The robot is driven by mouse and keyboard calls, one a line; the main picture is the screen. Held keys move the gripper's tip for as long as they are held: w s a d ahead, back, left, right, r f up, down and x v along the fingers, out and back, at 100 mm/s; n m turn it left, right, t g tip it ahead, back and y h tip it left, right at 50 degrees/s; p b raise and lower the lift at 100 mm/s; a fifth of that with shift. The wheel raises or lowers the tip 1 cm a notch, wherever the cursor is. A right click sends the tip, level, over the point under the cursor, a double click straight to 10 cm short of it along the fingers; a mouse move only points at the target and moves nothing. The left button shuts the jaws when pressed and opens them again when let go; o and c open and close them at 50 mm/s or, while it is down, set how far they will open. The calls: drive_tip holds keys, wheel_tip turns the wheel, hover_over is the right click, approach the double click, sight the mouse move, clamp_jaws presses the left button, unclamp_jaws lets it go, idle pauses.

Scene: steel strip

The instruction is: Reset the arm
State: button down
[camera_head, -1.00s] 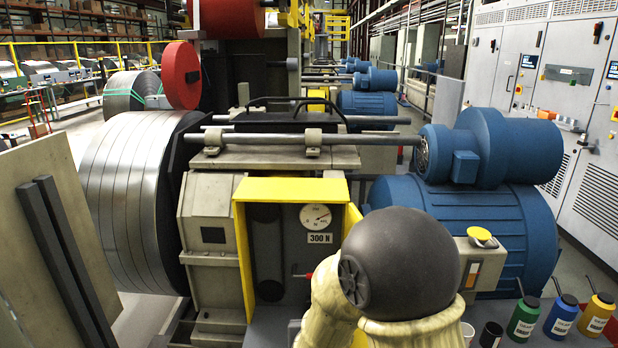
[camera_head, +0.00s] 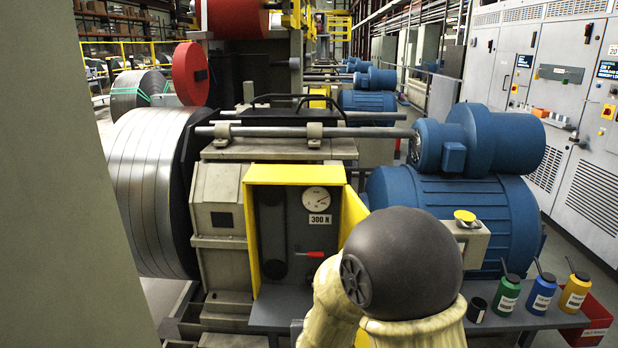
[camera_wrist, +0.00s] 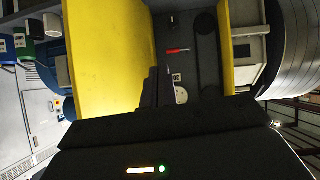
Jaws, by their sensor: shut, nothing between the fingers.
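In the head view my arm (camera_head: 405,265) shows as a dark round joint with cream links at the bottom centre, in front of a yellow-framed box. My gripper is hidden there. In the wrist view my gripper (camera_wrist: 160,80) is shut and empty, its dark fingers pointing towards the open yellow box (camera_wrist: 110,55). The box also shows in the head view (camera_head: 249,235), with a round gauge (camera_head: 316,199), a "300 N" label and a red-handled lever (camera_head: 315,254). The lever also shows in the wrist view (camera_wrist: 177,50), beyond the fingertips and apart from them.
A large grey-green panel (camera_head: 60,180) fills the left edge, close by. A steel strip coil (camera_head: 150,190) stands behind it. Blue motors (camera_head: 455,215) are at the right. A grey bench (camera_head: 530,318) carries green, blue and yellow bottles and a dark cup; a red bin (camera_head: 592,315) is beside it.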

drive_tip(key=s+d+r+g+p, duration=0.4)
drive_tip(key=s+d+r, duration=0.1)
drive_tip(key=s, duration=0.4)
drive_tip(key=s+d+r+g+y+p, duration=0.1)
drive_tip(key=s+d+r+g+p, duration=0.3)
drive_tip(key=s+d, duration=0.3)
drive_tip(key=shift+s+d+r+g+p, duration=0.35)
drive_tip(key=shift+s+p, duration=0.2)
drive_tip(key=shift+s, duration=0.45)
drive_tip(key=shift+w, duration=0.1)
